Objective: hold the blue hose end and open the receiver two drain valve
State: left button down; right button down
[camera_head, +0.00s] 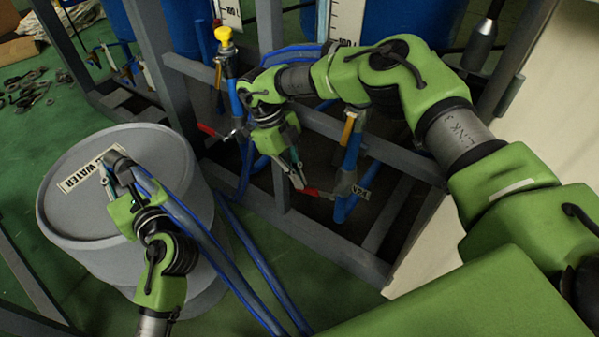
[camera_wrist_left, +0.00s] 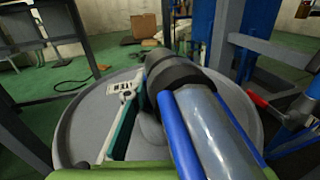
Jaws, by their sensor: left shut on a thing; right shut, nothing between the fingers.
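My left gripper (camera_head: 112,168) is over the grey drum lid, shut on the hose end (camera_head: 121,171), a dark and grey fitting with blue hose (camera_head: 178,212) trailing from it. In the left wrist view the dark hose end (camera_wrist_left: 172,72) lies beside my left gripper's finger (camera_wrist_left: 127,115). My right gripper (camera_head: 297,178) is shut and empty, pointing down close to a red valve handle (camera_head: 318,192) on the right-hand blue pipe. I cannot tell whether they touch. This valve has a small tag (camera_head: 361,192), too small to read surely. Another red handle (camera_head: 208,130) is on the left-hand pipe.
The grey drum (camera_head: 62,222) has a label reading "WATER" (camera_head: 82,174). A grey metal frame (camera_head: 335,262) surrounds the pipes and valves. Blue hoses (camera_head: 248,270) run down to the green floor. Loose dark parts (camera_head: 25,88) lie on the floor at far left.

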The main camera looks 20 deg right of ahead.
notch_tip(320, 180, down, 2)
jog(key=shift+s+f, duration=0.1)
jog(key=shift+f, duration=0.1)
jog(key=shift+f+g+h, duration=0.3)
jog(key=shift+f, duration=0.3)
jog(key=shift+s+d+f+g, duration=0.15)
jog(key=shift+s+f+g, duration=0.05)
jog(key=shift+f+g, duration=0.2)
jog(key=shift+x, duration=1.15)
jog(key=shift+d, duration=0.1)
jog(key=shift+r, duration=0.1)
jog(key=v, duration=0.7)
jog(key=shift+a, duration=0.25)
jog(key=shift+w+r, duration=0.1)
pick_arm(q)
jog(key=c, duration=1.6)
grip_release()
jog(key=shift+c, duration=0.2)
